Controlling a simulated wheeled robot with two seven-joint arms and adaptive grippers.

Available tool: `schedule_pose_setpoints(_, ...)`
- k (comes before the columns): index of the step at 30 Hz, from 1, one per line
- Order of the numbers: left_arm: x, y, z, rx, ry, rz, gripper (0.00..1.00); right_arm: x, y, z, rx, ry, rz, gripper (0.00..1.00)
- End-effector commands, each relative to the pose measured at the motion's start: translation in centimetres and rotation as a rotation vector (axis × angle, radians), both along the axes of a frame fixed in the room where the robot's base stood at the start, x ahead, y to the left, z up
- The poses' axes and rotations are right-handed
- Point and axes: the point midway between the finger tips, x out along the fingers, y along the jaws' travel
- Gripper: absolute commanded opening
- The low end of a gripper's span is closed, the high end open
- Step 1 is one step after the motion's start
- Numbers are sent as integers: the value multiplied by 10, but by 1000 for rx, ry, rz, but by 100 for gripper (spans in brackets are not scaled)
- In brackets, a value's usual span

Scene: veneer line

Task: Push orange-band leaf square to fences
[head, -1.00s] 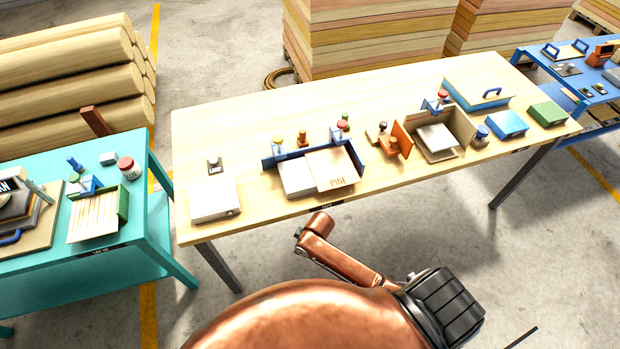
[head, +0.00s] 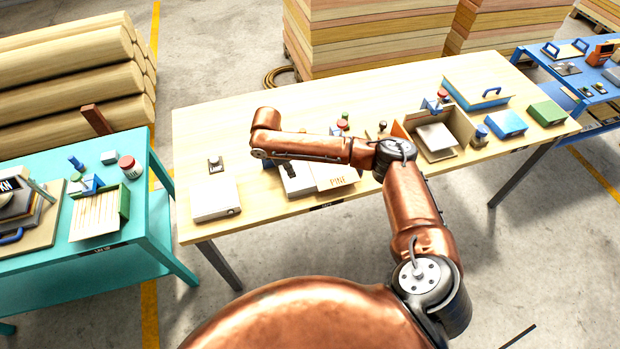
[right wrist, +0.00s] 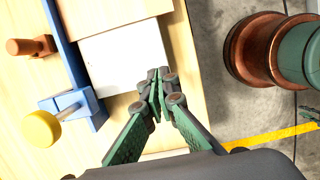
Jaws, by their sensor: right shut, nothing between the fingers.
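A pale grey-white leaf (head: 299,186) lies in the blue-fenced fixture, beside a tan board marked PINE (head: 340,179). No orange band is clear on either. In the right wrist view the pale leaf (right wrist: 122,58) lies beside the blue fence (right wrist: 66,45), with the tan board (right wrist: 112,10) beyond it. My right gripper (head: 291,172) is small and partly hidden by my arm in the head view. In the right wrist view my right gripper (right wrist: 158,76) is shut and empty, its tips over the leaf's near edge; contact cannot be told. My left gripper is out of view.
A yellow-knobbed clamp (right wrist: 45,126) and an orange-brown peg (right wrist: 30,46) stand by the fence. A white box (head: 215,199) is left on the table. A second fixture with a white block (head: 436,137) stands right. Bare tabletop (head: 215,125) lies at back left.

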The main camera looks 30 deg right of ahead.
Motion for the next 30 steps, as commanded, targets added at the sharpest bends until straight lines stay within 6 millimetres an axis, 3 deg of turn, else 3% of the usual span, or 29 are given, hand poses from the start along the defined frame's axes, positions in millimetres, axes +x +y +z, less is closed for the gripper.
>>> schedule_pose_setpoints(3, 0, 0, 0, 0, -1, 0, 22, 4, -9, 13, -20, 8, 1, 0)
schedule_pose_setpoints(7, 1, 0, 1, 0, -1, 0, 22, 4, -13, 5, -23, 13, 0, 0)
schedule_pose_setpoints(21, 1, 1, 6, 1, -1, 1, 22, -2, -34, -83, -22, 12, 1, 0)
schedule_pose_setpoints(30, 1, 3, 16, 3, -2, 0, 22, -10, -69, -81, -21, 9, 0, 0)
